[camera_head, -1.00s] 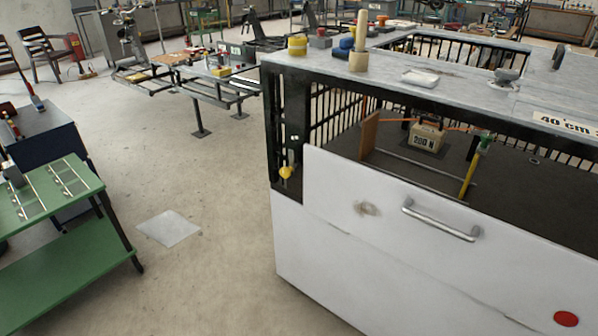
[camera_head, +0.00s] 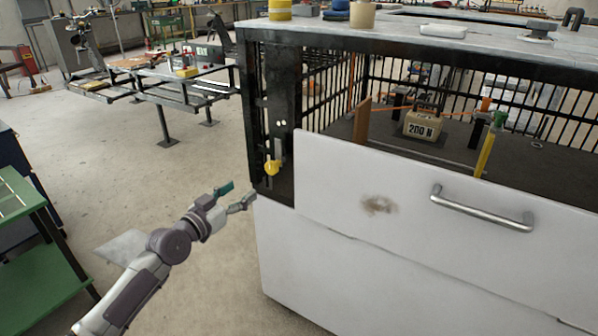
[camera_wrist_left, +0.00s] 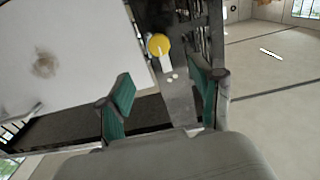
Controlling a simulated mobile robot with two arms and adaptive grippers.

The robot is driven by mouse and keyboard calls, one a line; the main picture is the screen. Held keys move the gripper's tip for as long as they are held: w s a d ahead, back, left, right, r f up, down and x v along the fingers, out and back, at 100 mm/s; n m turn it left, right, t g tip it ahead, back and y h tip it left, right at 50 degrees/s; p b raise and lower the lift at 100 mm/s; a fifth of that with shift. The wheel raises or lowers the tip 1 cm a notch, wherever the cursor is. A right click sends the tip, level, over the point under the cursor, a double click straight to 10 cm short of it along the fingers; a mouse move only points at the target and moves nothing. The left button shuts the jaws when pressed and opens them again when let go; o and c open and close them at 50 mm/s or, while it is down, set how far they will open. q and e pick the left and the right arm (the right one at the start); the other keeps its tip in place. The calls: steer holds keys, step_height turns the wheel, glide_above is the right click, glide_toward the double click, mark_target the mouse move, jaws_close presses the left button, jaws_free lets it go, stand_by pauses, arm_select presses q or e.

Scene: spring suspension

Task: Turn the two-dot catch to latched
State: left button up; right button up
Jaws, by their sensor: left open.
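The two-dot catch is at the left end of the cabinet's front, on a dark upright plate. Its yellow knob (camera_head: 271,168) sits at the lower end of a short grey lever, with small pale dots above it on the plate. In the left wrist view the yellow knob (camera_wrist_left: 159,44) and two pale dots lie between the fingers, farther off. My left gripper (camera_head: 238,195) is open and empty, to the lower left of the knob and apart from it. Its teal-padded fingers (camera_wrist_left: 163,88) also show in the wrist view. My right gripper is not in view.
A white front panel (camera_head: 350,190) with a metal handle (camera_head: 482,208) is right of the catch. Behind it are a 200 N weight (camera_head: 423,124) and a yellow post (camera_head: 485,150). A green cart (camera_head: 45,270) stands at the left. The floor between is clear.

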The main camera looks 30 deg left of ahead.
mark_target(270, 169)
arm_select(q)
steer(key=w, duration=0.8)
steer(key=w+d, duration=0.1)
steer(key=w, duration=0.3)
steer(key=shift+w+r+b, duration=0.15)
steer(key=shift+r+b, duration=0.05)
steer(key=shift+b, duration=0.2)
steer(key=shift+w+d, duration=0.15)
steer(key=shift+w, duration=0.5)
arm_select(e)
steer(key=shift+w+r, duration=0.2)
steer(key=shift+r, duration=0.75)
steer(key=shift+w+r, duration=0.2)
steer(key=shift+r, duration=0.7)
arm_select(q)
jaws_close()
